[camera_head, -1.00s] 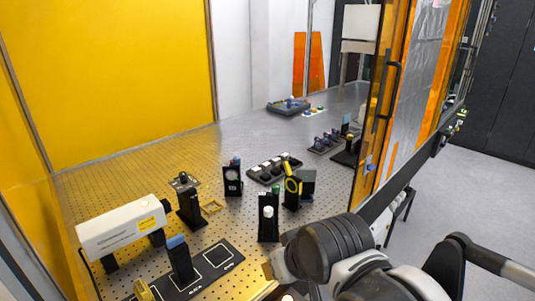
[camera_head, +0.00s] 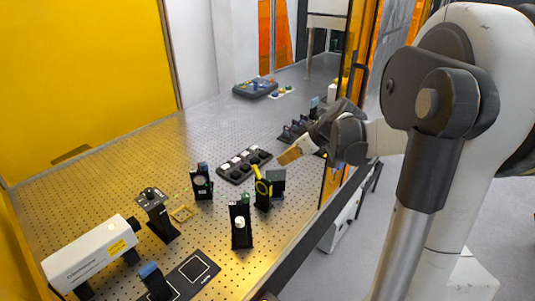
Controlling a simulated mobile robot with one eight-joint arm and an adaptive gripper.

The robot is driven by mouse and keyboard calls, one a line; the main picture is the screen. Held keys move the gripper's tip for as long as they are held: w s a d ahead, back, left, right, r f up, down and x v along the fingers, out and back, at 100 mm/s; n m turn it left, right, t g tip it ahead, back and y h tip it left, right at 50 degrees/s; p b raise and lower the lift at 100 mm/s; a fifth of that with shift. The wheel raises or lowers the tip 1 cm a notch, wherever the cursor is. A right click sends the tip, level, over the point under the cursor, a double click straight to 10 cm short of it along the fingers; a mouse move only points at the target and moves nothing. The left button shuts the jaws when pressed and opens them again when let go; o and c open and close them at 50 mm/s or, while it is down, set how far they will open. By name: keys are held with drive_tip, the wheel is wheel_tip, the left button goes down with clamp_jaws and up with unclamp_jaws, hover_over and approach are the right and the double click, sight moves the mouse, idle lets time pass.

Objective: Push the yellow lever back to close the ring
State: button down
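The yellow lever (camera_head: 256,171) sticks up and slightly left from a yellow ring (camera_head: 262,187). The ring sits on a black upright mount (camera_head: 263,202) on the perforated optical table. My gripper (camera_head: 288,156) is above and to the right of the lever in the picture, its tan tip pointing left and down. A gap shows between the tip and the lever. The fingers look like one tan block, so I cannot tell whether they are open or shut. Nothing is visibly held.
A black tray (camera_head: 244,164) with several pieces lies behind the ring mount. A dark square block (camera_head: 276,181) stands right beside it. Black mounts (camera_head: 240,223) and (camera_head: 201,182) stand in front and to the left. The orange enclosure panel (camera_head: 335,185) borders the table's right edge.

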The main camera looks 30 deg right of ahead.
sight(257, 172)
drive_tip(key=x, duration=0.3)
drive_tip(key=b+x, duration=0.1)
drive_tip(key=x, duration=0.3)
drive_tip(key=b+x, duration=0.1)
drive_tip(key=x, duration=0.3)
drive_tip(key=shift+w+a+r, duration=0.1)
drive_tip(key=shift+w+r, duration=0.1)
drive_tip(key=shift+w, duration=0.15)
drive_tip(key=shift+w+a+f, duration=0.15)
drive_tip(key=shift+w, duration=0.3)
drive_tip(key=shift+w+a+g, duration=0.2)
drive_tip(key=shift+w+g, duration=0.15)
drive_tip(key=shift+g, duration=0.25)
drive_tip(key=shift+w+a+f, duration=0.15)
drive_tip(key=shift+w+f, duration=0.15)
drive_tip(key=shift+w, duration=0.25)
drive_tip(key=shift+s+r, duration=0.1)
drive_tip(key=shift+s, duration=0.1)
